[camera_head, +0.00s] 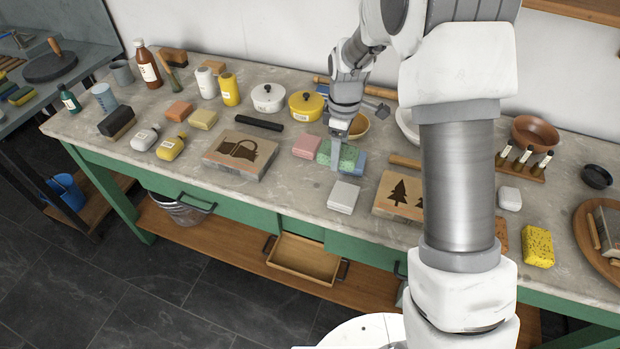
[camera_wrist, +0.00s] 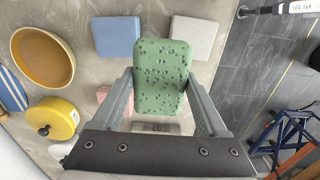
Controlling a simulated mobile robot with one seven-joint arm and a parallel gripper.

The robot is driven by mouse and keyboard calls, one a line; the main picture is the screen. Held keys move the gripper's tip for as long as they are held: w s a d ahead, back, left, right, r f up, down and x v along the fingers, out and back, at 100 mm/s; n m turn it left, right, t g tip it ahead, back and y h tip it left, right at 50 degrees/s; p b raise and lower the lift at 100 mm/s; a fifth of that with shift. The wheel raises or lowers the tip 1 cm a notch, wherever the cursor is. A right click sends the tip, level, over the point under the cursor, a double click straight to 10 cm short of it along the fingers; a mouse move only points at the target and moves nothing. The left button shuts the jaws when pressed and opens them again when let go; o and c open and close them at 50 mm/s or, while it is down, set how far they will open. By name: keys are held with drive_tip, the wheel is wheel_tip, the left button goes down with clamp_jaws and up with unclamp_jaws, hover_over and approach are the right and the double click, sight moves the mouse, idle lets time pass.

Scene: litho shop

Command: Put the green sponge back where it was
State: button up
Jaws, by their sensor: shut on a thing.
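The green sponge (camera_head: 348,157) is in my gripper (camera_head: 340,150) above the worktable, in the gap between a pink sponge (camera_head: 306,147) and a blue sponge (camera_head: 361,163). In the wrist view the green sponge (camera_wrist: 162,78) is a rounded, pitted block between the two fingers of my gripper (camera_wrist: 161,95), which are shut on it. The blue sponge (camera_wrist: 117,36) and a light grey sponge (camera_wrist: 187,37) lie beyond it in that view. The pink sponge (camera_wrist: 108,97) is partly hidden behind a finger. I cannot tell whether the green sponge touches the tabletop.
The light grey block (camera_head: 343,196) lies in front, near the table's edge. Wooden blocks with a watering can (camera_head: 240,153) and a tree (camera_head: 397,190) lie on either side. A yellow pot (camera_head: 305,104) and a wooden bowl (camera_head: 358,127) stand behind. A drawer (camera_head: 303,259) is open below.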

hover_over(310, 188)
wheel_tip(310, 188, down, 4)
drive_tip(key=shift+f, duration=2.2)
drive_tip(key=shift+f, duration=0.1)
drive_tip(key=o, duration=1.1)
wheel_tip(310, 188, up, 12)
drive_tip(key=shift+d+r+p, duration=0.1)
drive_tip(key=shift+r+p, duration=0.15)
drive_tip(key=shift+p, duration=0.1)
